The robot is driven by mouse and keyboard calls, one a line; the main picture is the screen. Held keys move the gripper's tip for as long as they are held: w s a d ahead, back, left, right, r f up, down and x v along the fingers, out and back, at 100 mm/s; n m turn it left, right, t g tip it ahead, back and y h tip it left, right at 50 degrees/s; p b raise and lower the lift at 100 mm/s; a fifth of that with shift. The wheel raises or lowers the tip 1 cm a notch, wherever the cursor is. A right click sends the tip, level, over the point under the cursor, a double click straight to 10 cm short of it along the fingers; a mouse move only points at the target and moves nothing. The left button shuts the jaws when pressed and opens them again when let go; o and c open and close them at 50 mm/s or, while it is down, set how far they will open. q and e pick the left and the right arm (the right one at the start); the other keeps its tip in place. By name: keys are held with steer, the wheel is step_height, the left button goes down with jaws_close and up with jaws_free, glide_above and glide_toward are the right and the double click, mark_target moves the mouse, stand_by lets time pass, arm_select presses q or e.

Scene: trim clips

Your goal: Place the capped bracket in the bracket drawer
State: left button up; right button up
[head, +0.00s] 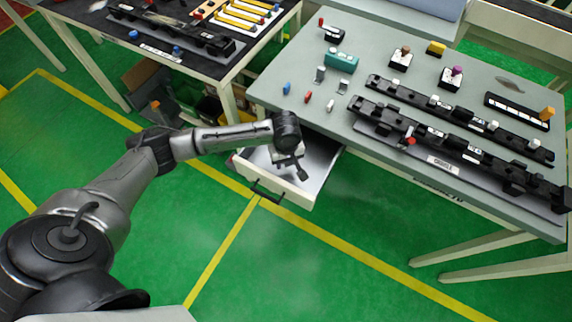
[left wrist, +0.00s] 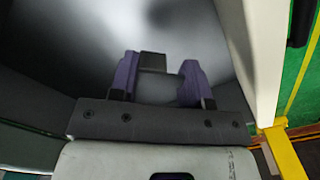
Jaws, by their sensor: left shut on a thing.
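The bracket drawer (head: 318,190) is pulled out under the front left of the grey table, its pale inside showing. My left gripper (head: 292,163) points down over the drawer's opening. In the left wrist view its two purple-grey fingers (left wrist: 160,76) are shut on a small dark piece (left wrist: 152,61), which I take for the capped bracket. Most of the piece is hidden by the gripper, and I cannot make out its cap. The drawer's pale wall (left wrist: 252,45) runs along the right of the left wrist view. Whether the piece touches the drawer floor cannot be told. My right gripper is not in view.
The grey table (head: 290,75) carries long black rails (head: 455,115), a teal block (head: 341,61) and several small coloured clips. A dark table (head: 65,8) with more parts stands at the back left, bins beneath it. The green floor in front is clear.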

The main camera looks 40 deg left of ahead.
mark_target(286, 165)
arm_select(q)
step_height(286, 165, down, 3)
steer(key=shift+f+b, duration=0.15)
steer(key=shift+b, duration=0.4)
steer(key=o, duration=0.9)
steer(key=shift+f, duration=0.1)
steer(key=shift+r, duration=0.25)
step_height(286, 165, up, 11)
steer(key=p, duration=0.3)
steer(key=shift+f, duration=0.2)
steer(key=shift+r+p, duration=0.4)
steer(key=shift+r, duration=0.2)
